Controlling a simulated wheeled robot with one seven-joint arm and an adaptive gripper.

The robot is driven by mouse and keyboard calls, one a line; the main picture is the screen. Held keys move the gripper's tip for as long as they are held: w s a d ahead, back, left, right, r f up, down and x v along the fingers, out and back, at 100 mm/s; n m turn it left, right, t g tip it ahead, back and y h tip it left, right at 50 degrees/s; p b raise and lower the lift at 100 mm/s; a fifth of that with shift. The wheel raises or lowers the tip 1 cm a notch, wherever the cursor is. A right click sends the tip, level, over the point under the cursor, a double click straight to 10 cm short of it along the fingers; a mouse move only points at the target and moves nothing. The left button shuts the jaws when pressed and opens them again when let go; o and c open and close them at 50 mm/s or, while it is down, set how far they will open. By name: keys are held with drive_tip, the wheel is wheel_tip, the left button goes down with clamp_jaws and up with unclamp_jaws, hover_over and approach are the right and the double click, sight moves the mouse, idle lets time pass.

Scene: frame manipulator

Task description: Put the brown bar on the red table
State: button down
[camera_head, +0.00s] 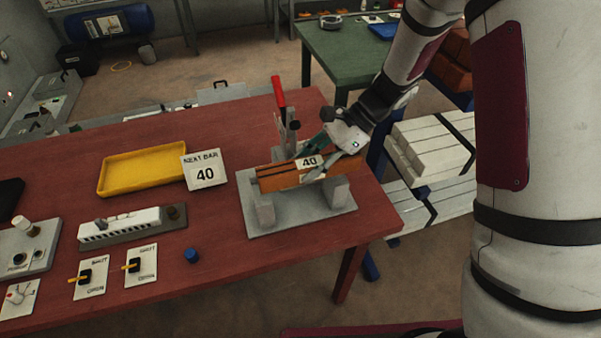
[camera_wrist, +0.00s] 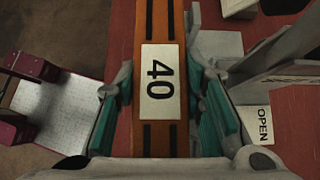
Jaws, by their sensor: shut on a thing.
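The brown bar (camera_head: 283,179) is orange-brown with dark stripes and a white label reading 40. It lies across the two uprights of a grey fixture (camera_head: 300,218) on the red table (camera_head: 235,246). My gripper (camera_head: 328,160) is at the bar's right part, near the label. In the wrist view the bar (camera_wrist: 160,130) runs lengthwise between the green-padded fingers of my gripper (camera_wrist: 162,110), which are shut on it. I cannot tell whether the bar touches the uprights.
A red-handled clamp (camera_head: 279,95) stands behind the bar. White bars (camera_head: 435,150) are stacked at right. Bare tabletop lies front-centre.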

sight(320, 156)
drive_tip(key=shift+w+a, duration=0.1)
drive_tip(key=shift+a, duration=0.5)
drive_tip(key=shift+a+f, duration=0.1)
drive_tip(key=shift+a, duration=0.55)
drive_tip(key=shift+d+f+p, duration=0.2)
drive_tip(key=shift+f+p, duration=0.25)
drive_tip(key=shift+f, duration=0.8)
drive_tip(key=shift+w+f, duration=0.1)
drive_tip(key=shift+f, duration=0.4)
drive_tip(key=c, duration=1.1)
unclamp_jaws()
drive_tip(key=shift+o, duration=0.2)
drive_tip(key=b+v, duration=0.1)
drive_tip(key=v, duration=1)
drive_tip(key=shift+w+d+b, duration=0.1)
drive_tip(key=shift+b, duration=0.3)
drive_tip(key=shift+d+r, duration=0.3)
drive_tip(key=shift+r, duration=0.1)
